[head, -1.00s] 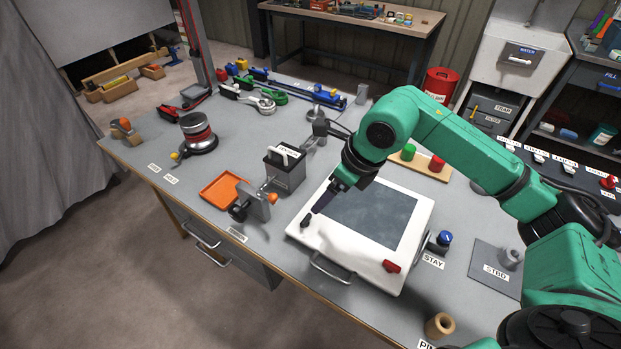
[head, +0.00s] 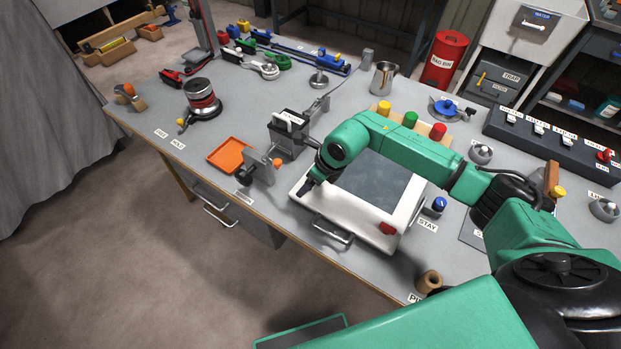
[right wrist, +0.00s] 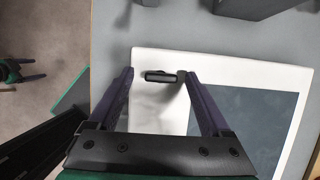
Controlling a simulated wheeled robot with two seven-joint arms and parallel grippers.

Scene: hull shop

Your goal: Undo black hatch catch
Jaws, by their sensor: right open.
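The white hatch (head: 352,221) with a grey-blue pane (head: 372,185) lies on the bench. My right gripper (head: 304,189) is over its near left corner. In the right wrist view, the small black catch (right wrist: 160,76) sits on the white hatch frame (right wrist: 155,58) between the two open fingers of my right gripper (right wrist: 157,74), with a gap on the left and close to the right finger. In the head view the gripper hides the black catch. A red catch (head: 388,228) is at the hatch's near right corner.
A silver handle (head: 333,234) is on the hatch's front edge. An orange tray (head: 231,157), a clamp-like tool (head: 260,171) and a dark box (head: 289,135) stand to the left. A blue-topped knob (head: 438,205) is right of the hatch, and a tan ring (head: 429,281) is near the front edge.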

